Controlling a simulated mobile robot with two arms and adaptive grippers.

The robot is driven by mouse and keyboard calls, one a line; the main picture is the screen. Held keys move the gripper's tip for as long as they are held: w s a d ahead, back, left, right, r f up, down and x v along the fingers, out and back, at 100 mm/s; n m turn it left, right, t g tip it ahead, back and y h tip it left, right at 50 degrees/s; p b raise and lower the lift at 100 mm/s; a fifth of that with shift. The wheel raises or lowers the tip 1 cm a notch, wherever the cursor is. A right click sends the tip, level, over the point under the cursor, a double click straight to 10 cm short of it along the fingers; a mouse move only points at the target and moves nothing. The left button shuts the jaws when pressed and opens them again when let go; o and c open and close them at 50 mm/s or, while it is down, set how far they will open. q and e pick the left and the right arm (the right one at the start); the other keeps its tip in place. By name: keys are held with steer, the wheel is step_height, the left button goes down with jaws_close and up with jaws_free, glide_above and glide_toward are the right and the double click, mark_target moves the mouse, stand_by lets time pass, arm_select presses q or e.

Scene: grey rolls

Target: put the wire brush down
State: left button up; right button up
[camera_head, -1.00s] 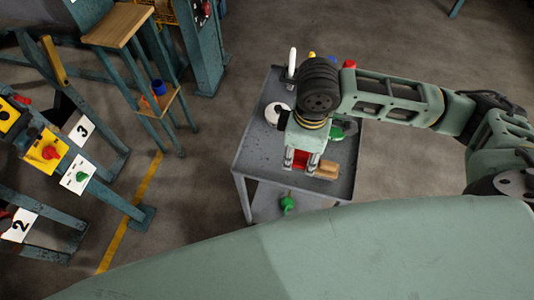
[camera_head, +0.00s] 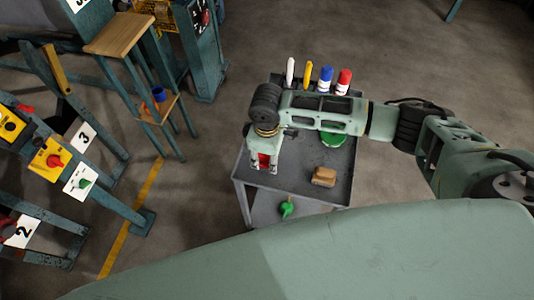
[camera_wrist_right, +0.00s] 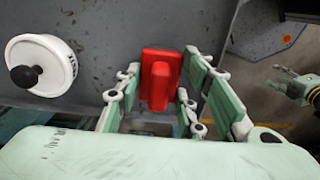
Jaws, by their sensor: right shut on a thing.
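The wire brush, a red block with a raised red grip (camera_wrist_right: 160,80), is between the fingers of my right gripper (camera_wrist_right: 158,97), which is shut on it. In the head view the red brush (camera_head: 264,160) shows between the fingertips of my right gripper (camera_head: 263,168), over the left part of the grey cart (camera_head: 290,180). I cannot tell if the brush touches the cart top. At the right edge of the wrist view, a green and black part looks like my left gripper (camera_wrist_right: 298,90); its fingers are unclear. The head view does not show it.
A brown block (camera_head: 323,176) and a green round item (camera_head: 333,138) are on the cart. A white round item with a black knob (camera_wrist_right: 40,65) lies left of the brush. The cart's front middle is clear.

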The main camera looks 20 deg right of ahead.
steer(key=shift+f, duration=0.1)
steer(key=o, duration=1)
steer(key=shift+f, duration=0.1)
steer(key=shift+f+b, duration=0.1)
steer(key=shift+b, duration=0.25)
steer(key=shift+f+b, duration=0.15)
steer(key=shift+b, duration=0.3)
steer(key=r, duration=0.4)
steer(key=r+b, duration=0.1)
steer(key=r, duration=0.2)
steer(key=shift+w, duration=0.3)
steer(key=shift+r, duration=0.6)
